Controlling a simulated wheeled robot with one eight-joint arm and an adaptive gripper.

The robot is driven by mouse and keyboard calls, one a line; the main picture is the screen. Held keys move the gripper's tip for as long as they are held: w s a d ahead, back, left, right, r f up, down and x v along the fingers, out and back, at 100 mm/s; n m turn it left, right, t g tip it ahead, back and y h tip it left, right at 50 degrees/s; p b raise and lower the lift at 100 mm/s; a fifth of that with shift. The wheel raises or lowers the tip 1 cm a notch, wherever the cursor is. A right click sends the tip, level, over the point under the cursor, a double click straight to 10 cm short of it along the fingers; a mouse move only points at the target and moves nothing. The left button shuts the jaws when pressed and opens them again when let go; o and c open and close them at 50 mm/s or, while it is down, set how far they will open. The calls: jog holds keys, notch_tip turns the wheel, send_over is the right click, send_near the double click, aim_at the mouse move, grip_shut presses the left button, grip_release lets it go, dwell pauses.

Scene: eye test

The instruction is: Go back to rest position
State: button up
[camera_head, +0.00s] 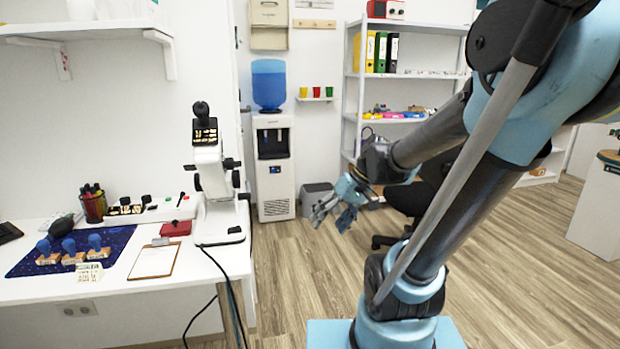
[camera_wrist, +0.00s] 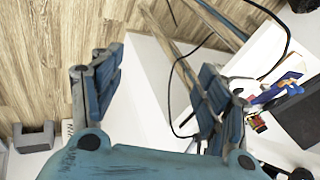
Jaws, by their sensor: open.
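In the wrist view my gripper (camera_wrist: 160,98) also shows open, with one blue finger pad at the left and one at the right. Beyond the fingers there are the wooden floor, a white surface and dark cables. My arm fills much of the right side of the head view.
A white desk (camera_head: 120,287) at the left holds a clipboard (camera_head: 154,262), stamps on a blue mat (camera_head: 22,268) and a white microscope-like device (camera_head: 215,185). A water dispenser (camera_head: 273,180), a grey bin (camera_head: 316,196) and a shelf (camera_head: 350,100) stand behind. Open floor (camera_head: 290,265) lies between.

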jog(key=s+d+f+m+h, duration=0.2)
jog(key=s+d+h, duration=0.1)
jog(key=d, duration=0.3)
jog(key=s+d+f+m+t+h, duration=0.1)
jog(key=s+d+f+m+h, duration=0.1)
jog(key=s+d, duration=0.3)
jog(key=shift+s+d+f+h, duration=0.35)
jog(key=shift+d+f+h, duration=0.15)
jog(key=shift+d+f, duration=0.5)
jog(key=shift+r, duration=0.15)
jog(key=shift+w+f, duration=0.2)
jog(key=shift+w, duration=0.25)
jog(key=shift+c, duration=0.6)
